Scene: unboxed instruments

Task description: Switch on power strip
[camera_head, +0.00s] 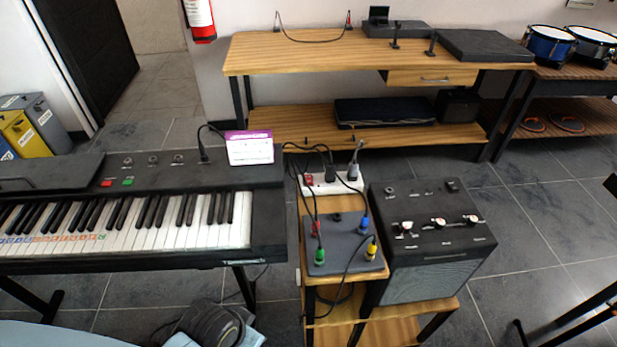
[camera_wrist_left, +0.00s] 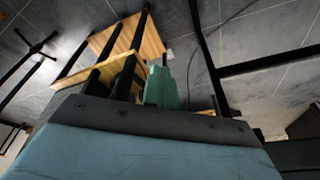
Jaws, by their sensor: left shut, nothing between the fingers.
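The white power strip (camera_head: 322,190) lies on the small wooden stand behind the grey pedal-like box. Its red switch (camera_head: 309,180) is at its left end. I cannot tell whether the switch is on or lit. Two plugs, one black (camera_head: 330,173) and one grey (camera_head: 353,171), sit in the strip to the right of the switch. My left gripper (camera_wrist_left: 164,62) shows in the left wrist view as green fingers, shut and empty, with wooden shelves and black legs beyond. The strip is not seen there. My right gripper is not in view.
A grey box (camera_head: 338,248) with coloured plugs and cables stands in front of the strip. A black amplifier (camera_head: 430,222) is close on the right. A wooden desk (camera_head: 300,56) stands behind.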

